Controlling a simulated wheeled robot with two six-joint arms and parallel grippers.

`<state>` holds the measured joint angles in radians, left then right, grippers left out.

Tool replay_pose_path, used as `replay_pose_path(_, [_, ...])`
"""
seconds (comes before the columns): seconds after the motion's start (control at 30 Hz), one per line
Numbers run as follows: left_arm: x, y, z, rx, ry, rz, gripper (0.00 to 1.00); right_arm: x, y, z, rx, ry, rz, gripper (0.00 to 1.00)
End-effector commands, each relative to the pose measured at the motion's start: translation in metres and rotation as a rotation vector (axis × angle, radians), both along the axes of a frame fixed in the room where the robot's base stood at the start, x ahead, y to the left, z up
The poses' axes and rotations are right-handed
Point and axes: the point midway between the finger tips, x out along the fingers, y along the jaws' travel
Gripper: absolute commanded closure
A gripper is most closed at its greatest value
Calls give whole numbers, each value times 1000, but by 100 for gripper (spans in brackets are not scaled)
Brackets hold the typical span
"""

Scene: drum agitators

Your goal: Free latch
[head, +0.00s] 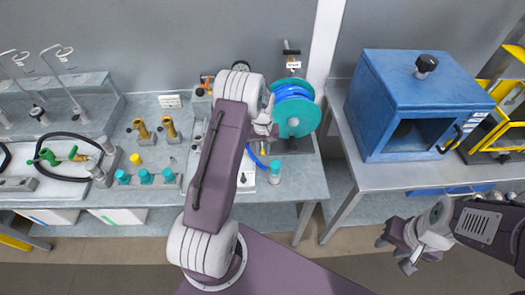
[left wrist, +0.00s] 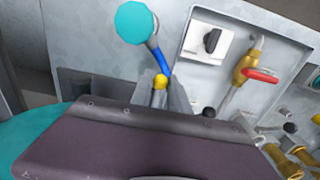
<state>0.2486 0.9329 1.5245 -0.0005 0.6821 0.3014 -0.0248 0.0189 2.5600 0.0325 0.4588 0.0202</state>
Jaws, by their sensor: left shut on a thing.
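A teal reel (head: 300,117) wound with blue hose (head: 292,92) stands on the left bench. My left gripper (head: 271,118) is at the reel's left side. In the left wrist view my left gripper (left wrist: 163,96) is shut on a small yellow-tipped piece (left wrist: 160,81), which I take to be the latch, though I cannot be sure. My arm and wrist hide much of it. A blue hose runs from a teal round cap (left wrist: 136,22) down towards this piece. My right gripper (head: 396,256) hangs empty at the lower right, fingers apart, away from both benches.
A blue box oven (head: 410,90) stands on the right table. A white panel with a black switch (left wrist: 211,40) and a red-handled valve (left wrist: 262,75) lies near my left gripper. Brass fittings (head: 171,128) and teal-capped pieces (head: 145,176) stand further left.

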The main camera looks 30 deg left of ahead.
Motion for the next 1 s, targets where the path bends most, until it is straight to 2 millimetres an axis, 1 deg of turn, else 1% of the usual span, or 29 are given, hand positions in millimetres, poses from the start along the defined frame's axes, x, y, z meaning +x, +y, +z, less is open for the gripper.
replay_pose_path(0.17, [1,0,5,-1,-1,0,100,0,0,5,0,0,0,64])
replay_pose_path(0.47, [4,2,31,1,-3,1,100,0,0,25,0,0,0,64])
replay_pose_path(0.8, [4,2,32,0,-2,1,100,0,0,24,0,0,0,64])
replay_pose_path(0.87, [5,3,34,0,-2,1,100,0,0,26,0,0,0,64])
replay_pose_path(1.0, [9,5,44,1,-3,1,100,0,0,34,0,0,0,64])
